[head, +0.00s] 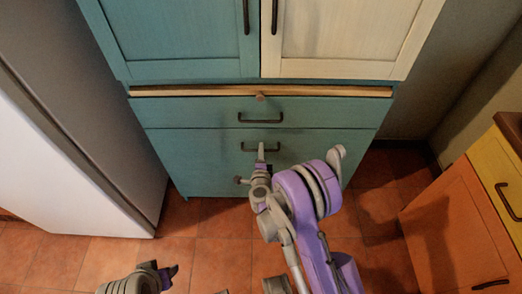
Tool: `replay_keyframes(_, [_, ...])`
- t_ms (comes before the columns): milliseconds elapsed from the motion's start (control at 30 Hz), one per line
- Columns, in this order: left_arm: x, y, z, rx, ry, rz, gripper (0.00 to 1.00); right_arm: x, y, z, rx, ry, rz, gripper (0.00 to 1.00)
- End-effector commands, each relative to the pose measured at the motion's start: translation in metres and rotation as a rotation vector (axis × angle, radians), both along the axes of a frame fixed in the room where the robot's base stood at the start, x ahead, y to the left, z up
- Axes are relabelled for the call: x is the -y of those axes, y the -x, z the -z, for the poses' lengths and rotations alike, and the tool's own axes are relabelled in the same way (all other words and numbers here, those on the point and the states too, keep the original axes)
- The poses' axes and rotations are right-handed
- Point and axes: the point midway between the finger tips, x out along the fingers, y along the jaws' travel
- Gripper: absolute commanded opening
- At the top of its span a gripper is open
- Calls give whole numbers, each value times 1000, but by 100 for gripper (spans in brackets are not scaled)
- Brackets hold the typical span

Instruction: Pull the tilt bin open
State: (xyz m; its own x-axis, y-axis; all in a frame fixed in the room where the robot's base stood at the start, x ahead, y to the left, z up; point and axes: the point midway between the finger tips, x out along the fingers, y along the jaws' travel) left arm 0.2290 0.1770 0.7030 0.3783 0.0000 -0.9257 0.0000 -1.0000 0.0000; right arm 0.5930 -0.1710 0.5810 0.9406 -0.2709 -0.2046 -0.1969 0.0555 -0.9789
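The teal cabinet's large lower front (200,160), which looks like the tilt bin, appears closed and flush. It has a dark horizontal bar handle (247,149) near its top edge. My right gripper (261,153) is in front of that handle, its light fingertip overlapping the middle of the bar. The gripper is seen nearly edge-on, so I cannot tell whether its fingers touch or grasp the bar. My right arm hides the right part of the lower front. My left gripper (167,276) is low over the floor, with dark purple fingertips; its opening is unclear.
Above the lower front are a teal drawer (190,113) with a bar handle and a pale wooden board (180,91) with a knob. Teal and cream doors (345,40) are higher. A white fridge (60,150) stands left, an orange cabinet (440,230) right. Tiled floor lies between.

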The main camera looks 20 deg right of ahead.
Motion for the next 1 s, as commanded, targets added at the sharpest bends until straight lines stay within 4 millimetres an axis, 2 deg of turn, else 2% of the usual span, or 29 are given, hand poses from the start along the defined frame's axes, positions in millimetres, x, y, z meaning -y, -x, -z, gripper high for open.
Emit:
replay_keyframes(133, [0,0,1,0,0,0,50,3,-8,2,0,0,0,26])
replay_keyframes(367, [0,0,0,0,0,0,50,3,-8,2,0,1,-1,26])
replay_keyframes(400, [0,0,0,0,0,0,50,3,-8,2,0,1,-1,25])
replay_keyframes(533, [0,0,0,0,0,0,50,3,-8,2,0,1,-1,1])
replay_keyframes(567, [0,0,0,0,0,0,50,3,-8,1,0,1,-1,0])
replay_keyframes(1000, [0,0,0,0,0,0,50,2,-8,1,0,1,-1,0])
